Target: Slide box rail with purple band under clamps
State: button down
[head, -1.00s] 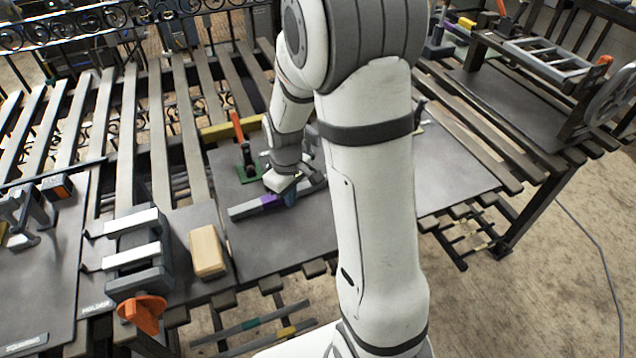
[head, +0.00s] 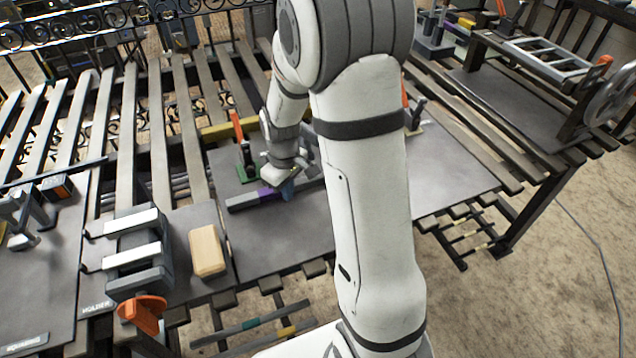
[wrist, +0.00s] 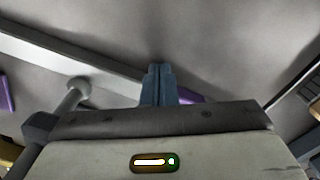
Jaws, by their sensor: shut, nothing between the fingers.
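The box rail (head: 240,203) is a grey bar with a purple band (head: 268,194) lying on the dark plate in the head view. Its right part is hidden behind my arm. A clamp (head: 246,160) with orange handle and green base stands behind the rail. Another orange-handled clamp (head: 412,112) shows partly beyond my arm.
A yellow bar (head: 215,132) lies behind the plate. A tan wooden block (head: 207,251) and a grey holder (head: 137,255) with an orange knob stand at the left. The plate (head: 280,240) is clear in front of the rail.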

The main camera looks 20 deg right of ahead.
jog(key=shift+w, duration=0.8)
jog(key=shift+s, duration=0.1)
jog(key=shift+s, duration=1.2)
notch_tip(320, 180, up, 8)
jog(key=p, duration=0.5)
